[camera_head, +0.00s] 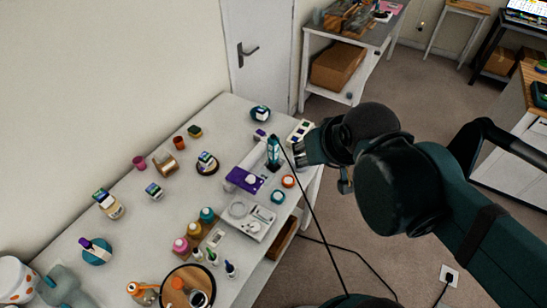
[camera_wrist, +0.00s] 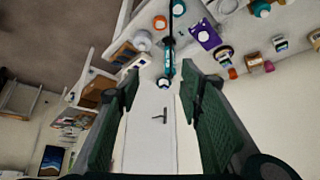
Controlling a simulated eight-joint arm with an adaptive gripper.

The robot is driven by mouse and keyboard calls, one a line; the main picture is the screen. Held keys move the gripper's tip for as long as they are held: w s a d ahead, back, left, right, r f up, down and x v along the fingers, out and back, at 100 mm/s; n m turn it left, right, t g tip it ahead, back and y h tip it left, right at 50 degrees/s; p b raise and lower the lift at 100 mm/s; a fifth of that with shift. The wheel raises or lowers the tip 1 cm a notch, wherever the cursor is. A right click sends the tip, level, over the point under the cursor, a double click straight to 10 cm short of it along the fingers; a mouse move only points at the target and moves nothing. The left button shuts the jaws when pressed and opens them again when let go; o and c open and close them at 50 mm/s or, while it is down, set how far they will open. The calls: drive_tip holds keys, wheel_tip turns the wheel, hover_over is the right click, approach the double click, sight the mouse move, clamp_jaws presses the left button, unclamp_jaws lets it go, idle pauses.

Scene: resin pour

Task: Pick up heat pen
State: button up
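The heat pen (camera_head: 273,149) is a teal upright tool with a dark cord, standing near the right edge of the white table. It also shows in the wrist view (camera_wrist: 169,62), at top centre, with its cord running up out of the picture. My gripper (camera_head: 300,152) is just right of the pen in the head view. In the wrist view my gripper (camera_wrist: 161,84) is open, with its two dark green fingers wide apart. The pen shows ahead, between the fingertip lines. I see no contact, and nothing is held.
Orange and teal lids (camera_head: 288,181) lie close by. Bottles and jars crowd the table's left and front.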

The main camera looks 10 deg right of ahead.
drive_tip(key=shift+w+m, duration=0.6)
drive_tip(key=shift+w, duration=0.85)
drive_tip(key=m+g+h, duration=0.1)
drive_tip(key=m+g, duration=0.5)
drive_tip(key=m, duration=0.3)
approach(273, 136)
drive_tip(key=f, duration=0.5)
drive_tip(key=d+f, duration=0.1)
drive_tip(key=f, duration=0.1)
drive_tip(key=shift+f+b, duration=0.2)
drive_tip(key=shift+b, duration=0.1)
drive_tip(key=shift+w+a+f+m, duration=0.2)
drive_tip(key=shift+w+f+m, duration=0.25)
drive_tip(key=shift+f, duration=0.25)
drive_tip(key=shift+f, duration=0.1)
drive_tip(key=shift+d+f, duration=0.2)
drive_tip(key=shift+f, duration=0.95)
drive_tip(key=shift+w+f, duration=0.1)
drive_tip(key=shift+w+d+f, duration=0.1)
drive_tip(key=shift+d+f, duration=0.05)
drive_tip(key=shift+f, duration=0.65)
drive_tip(key=shift+w+d+f, duration=0.1)
drive_tip(key=shift+f, duration=0.75)
drive_tip(key=shift+w+d+f, duration=0.1)
drive_tip(key=shift+d+f, duration=0.05)
drive_tip(key=shift+f, duration=0.65)
